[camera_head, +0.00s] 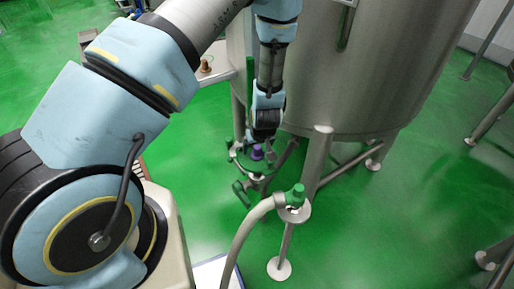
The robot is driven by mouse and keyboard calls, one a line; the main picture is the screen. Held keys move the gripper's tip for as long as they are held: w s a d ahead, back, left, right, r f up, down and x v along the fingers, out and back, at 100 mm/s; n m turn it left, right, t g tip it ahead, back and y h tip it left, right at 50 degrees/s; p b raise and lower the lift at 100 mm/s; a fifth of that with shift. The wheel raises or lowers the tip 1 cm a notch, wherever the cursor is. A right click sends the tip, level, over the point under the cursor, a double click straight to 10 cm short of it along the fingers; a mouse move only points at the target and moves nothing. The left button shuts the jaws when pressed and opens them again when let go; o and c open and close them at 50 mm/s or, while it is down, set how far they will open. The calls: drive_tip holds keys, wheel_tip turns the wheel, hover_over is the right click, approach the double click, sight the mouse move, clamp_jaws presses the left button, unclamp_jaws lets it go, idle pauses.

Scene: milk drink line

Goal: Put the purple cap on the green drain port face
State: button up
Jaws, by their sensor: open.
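The purple cap (257,153) shows small, low under the steel tank, among pipework and green parts. My gripper (265,137) points down just above it. Its dark end is small in the picture; it is open, and I see nothing held in it. A gap to the cap seems to show, but I cannot tell how wide it is. A green fitting (297,194) sits at the end of a pale hose, right of and nearer than the cap. Another green part (241,191) is at the lower left of the cap. I cannot tell which green part is the drain port face.
The large steel tank (350,75) stands close behind my gripper on legs (318,165) with round feet. The pale hose (245,235) curves up in front of the pipework. A small table (217,70) is left of the tank.

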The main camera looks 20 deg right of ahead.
drive_tip(key=v, duration=1.2)
drive_tip(key=shift+r, duration=0.1)
drive_tip(key=a+r+g, duration=0.1)
drive_tip(key=a+r, duration=0.5)
drive_tip(key=a, duration=0.4)
drive_tip(key=a+r+g, duration=0.1)
drive_tip(key=a+r, duration=0.5)
drive_tip(key=a, duration=0.3)
drive_tip(key=a+r, duration=0.6)
drive_tip(key=a, duration=0.4)
drive_tip(key=shift+w+a+g, duration=0.2)
drive_tip(key=shift+a+g, duration=0.1)
drive_tip(key=shift+g, duration=0.1)
